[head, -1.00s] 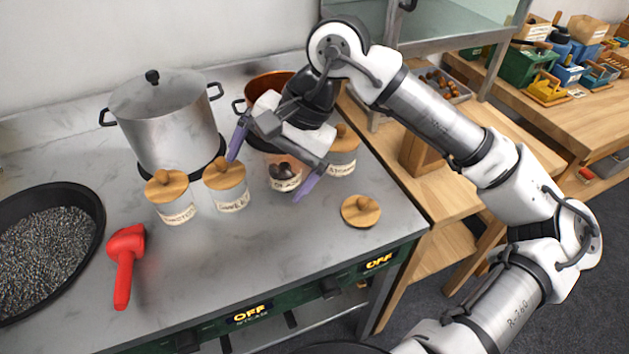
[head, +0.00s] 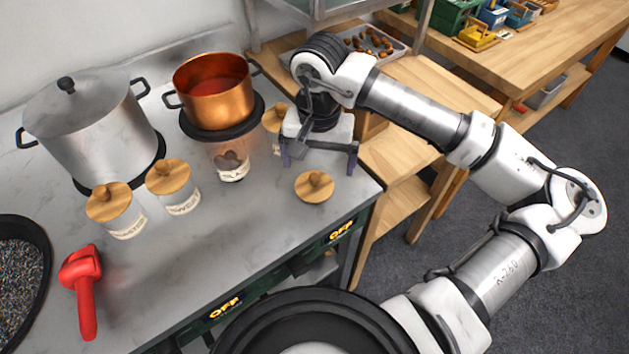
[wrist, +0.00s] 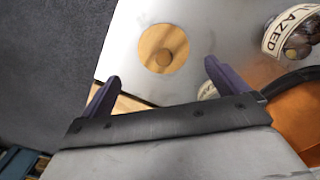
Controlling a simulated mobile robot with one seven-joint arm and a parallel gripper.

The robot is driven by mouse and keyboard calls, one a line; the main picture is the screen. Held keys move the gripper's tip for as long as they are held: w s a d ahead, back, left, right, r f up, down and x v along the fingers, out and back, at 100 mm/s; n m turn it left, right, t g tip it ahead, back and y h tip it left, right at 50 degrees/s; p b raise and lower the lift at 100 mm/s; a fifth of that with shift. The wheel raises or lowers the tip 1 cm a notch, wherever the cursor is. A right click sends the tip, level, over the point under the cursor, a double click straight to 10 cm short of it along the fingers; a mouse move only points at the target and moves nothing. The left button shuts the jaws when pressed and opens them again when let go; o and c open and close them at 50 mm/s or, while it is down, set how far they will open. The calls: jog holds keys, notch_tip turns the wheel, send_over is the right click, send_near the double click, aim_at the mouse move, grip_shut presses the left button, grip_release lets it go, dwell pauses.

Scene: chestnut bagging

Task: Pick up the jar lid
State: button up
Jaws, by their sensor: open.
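The jar lid (head: 314,187), a round wooden disc with a knob, lies flat on the grey counter near its right front corner. It also shows in the wrist view (wrist: 163,48), knob facing the camera, beyond and between the fingertips. My gripper (head: 318,166) is open and empty, with its two purple fingers spread, behind the lid in the head view and apart from it. In the wrist view the fingers (wrist: 158,75) show at left and right. An open glass jar (head: 232,164) with dark contents stands left of my gripper.
A lidded jar (head: 274,119) stands just left of my wrist, partly hidden. The counter before the lid is clear.

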aim_at(314, 176)
jog(key=shift+s+a+f+p, duration=0.15)
jog(key=shift+a+f+p, duration=0.05)
jog(key=shift+f+p, duration=0.2)
jog(key=shift+s+a+f+p, duration=0.15)
jog(key=shift+f+p, duration=0.5)
jog(key=shift+f, duration=1.5)
jog(key=c, duration=1.1)
jog(key=shift+o, duration=0.2)
jog(key=shift+r, duration=0.2)
